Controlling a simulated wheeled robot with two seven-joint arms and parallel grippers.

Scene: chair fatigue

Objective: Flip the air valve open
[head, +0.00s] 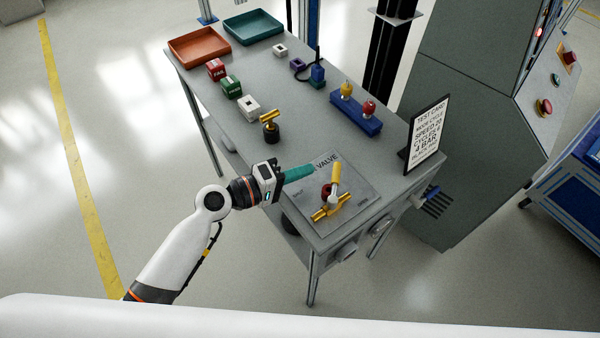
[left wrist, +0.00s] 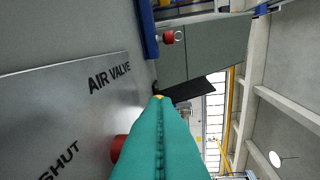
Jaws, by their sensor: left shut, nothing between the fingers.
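The air valve stands on a grey metal plate (head: 358,205) at the near end of the table. It has a yellow handle (head: 336,174), a red part and a brass body (head: 330,208). The handle points up and away in the head view. My left gripper (head: 312,168) has teal fingers, shut and empty, just left of the handle; I cannot tell if they touch it. In the left wrist view the fingers (left wrist: 160,130) hide most of the valve. A red part (left wrist: 118,148) and a yellow tip (left wrist: 158,97) show beside and beyond them. My right gripper is not in view.
A test card stand (head: 427,134) is on the right table edge. A blue block (head: 356,112) with yellow and red knobs, a black and brass piece (head: 270,128) and a white block (head: 248,107) stand farther back. Orange (head: 200,47) and teal trays (head: 253,27) are at the far end.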

